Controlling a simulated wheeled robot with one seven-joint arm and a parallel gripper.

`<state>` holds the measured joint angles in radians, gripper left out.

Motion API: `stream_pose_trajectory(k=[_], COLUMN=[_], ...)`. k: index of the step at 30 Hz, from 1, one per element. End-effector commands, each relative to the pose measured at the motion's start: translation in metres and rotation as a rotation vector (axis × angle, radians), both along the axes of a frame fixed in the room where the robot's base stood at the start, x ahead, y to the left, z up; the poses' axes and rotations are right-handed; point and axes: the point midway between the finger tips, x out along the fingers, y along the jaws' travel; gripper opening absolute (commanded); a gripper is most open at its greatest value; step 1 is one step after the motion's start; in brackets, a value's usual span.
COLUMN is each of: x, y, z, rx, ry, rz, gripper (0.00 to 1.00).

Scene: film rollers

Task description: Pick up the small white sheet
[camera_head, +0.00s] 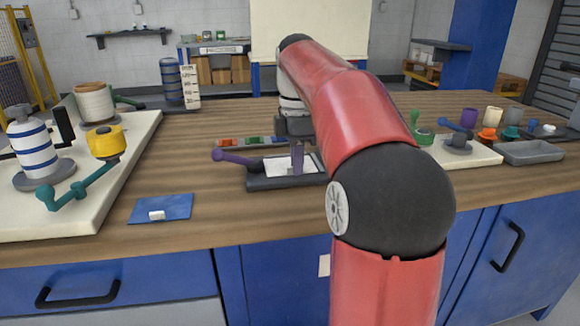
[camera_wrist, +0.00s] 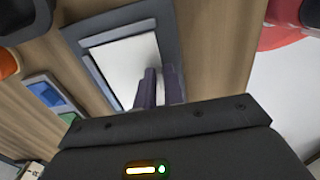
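The small white sheet (camera_head: 276,168) lies flat in a dark grey tray (camera_head: 262,185) in the middle of the table. It also shows in the wrist view (camera_wrist: 120,62), partly covered by my fingers. My gripper (camera_head: 297,160) points down over the right part of the sheet. In the wrist view its two purple fingers (camera_wrist: 160,72) stand side by side with hardly any gap, at the sheet's edge. I cannot see any of the sheet pinched between them. The fingertips' contact with the sheet is hidden.
A purple handle (camera_head: 235,158) sticks out left of the tray. A strip with coloured pieces (camera_head: 237,142) lies behind it. A blue card (camera_head: 178,206) with a small white block lies front left. A white board (camera_head: 120,170) with rollers stands left; another board (camera_head: 470,156) stands right.

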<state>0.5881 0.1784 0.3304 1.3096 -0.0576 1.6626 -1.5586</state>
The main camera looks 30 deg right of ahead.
Motion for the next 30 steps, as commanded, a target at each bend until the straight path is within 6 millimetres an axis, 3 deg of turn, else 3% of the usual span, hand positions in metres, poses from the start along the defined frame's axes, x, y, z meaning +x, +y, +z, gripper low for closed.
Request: stream_pose_trajectory(k=[12, 17, 30], x=[0.0, 0.0, 0.001], y=[0.0, 0.0, 0.0], z=[0.001, 0.01, 0.08], rx=[0.0, 0.0, 0.0], ry=[0.0, -0.001, -0.003], rz=[0.0, 0.0, 0.001], gripper=[0.0, 0.0, 0.0])
